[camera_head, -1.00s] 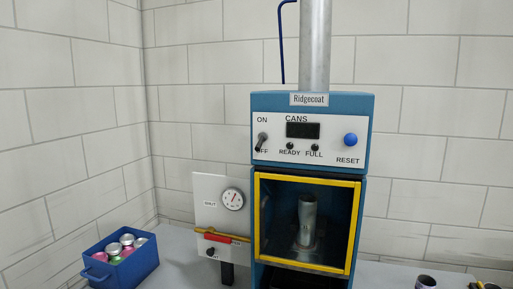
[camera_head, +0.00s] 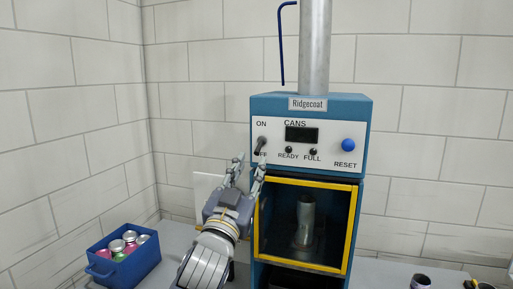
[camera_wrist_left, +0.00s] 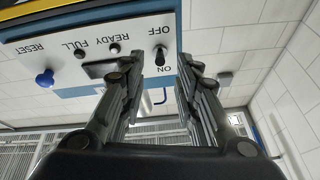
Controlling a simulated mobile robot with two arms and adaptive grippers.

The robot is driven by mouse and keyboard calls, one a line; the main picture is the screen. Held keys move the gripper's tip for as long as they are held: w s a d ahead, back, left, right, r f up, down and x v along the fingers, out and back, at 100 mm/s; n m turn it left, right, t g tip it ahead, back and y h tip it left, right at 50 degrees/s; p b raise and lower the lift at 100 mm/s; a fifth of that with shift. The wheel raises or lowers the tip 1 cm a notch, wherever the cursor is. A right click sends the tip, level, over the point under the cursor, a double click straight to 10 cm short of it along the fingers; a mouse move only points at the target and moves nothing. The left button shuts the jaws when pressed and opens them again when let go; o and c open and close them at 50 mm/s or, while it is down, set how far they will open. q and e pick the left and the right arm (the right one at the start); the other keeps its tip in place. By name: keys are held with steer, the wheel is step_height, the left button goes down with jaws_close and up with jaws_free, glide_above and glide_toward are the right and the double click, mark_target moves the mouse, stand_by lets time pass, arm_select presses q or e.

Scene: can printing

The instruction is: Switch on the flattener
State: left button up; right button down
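The blue machine labelled Ridgecoat (camera_head: 362,110) stands against the wall, with a white control panel (camera_head: 330,140). Its ON/OFF toggle switch (camera_head: 260,146) is at the panel's left, its lever pointing down toward OFF. It also shows in the left wrist view (camera_wrist_left: 160,50), where the picture is upside down. My left gripper (camera_head: 248,162) is open and empty just below and left of the switch. In the left wrist view its fingers (camera_wrist_left: 158,82) are spread, with the switch between them in the picture. The right gripper is not in view.
A blue bin (camera_head: 125,268) with several cans stands at the left on the grey table. The yellow-framed window (camera_head: 352,230) is below the panel, with a can-like cylinder (camera_head: 305,215) inside. A blue reset knob (camera_head: 348,145) is at the panel's right. A dark cup (camera_head: 420,281) stands right.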

mark_target(257, 150)
arm_select(q)
steer(key=p+x, duration=0.2)
steer(key=x, duration=0.3)
steer(key=shift+r, duration=0.1)
steer(key=shift+w+d+r, duration=0.1)
steer(key=shift+w+d, duration=0.1)
steer(key=shift+w, duration=0.4)
jaws_close()
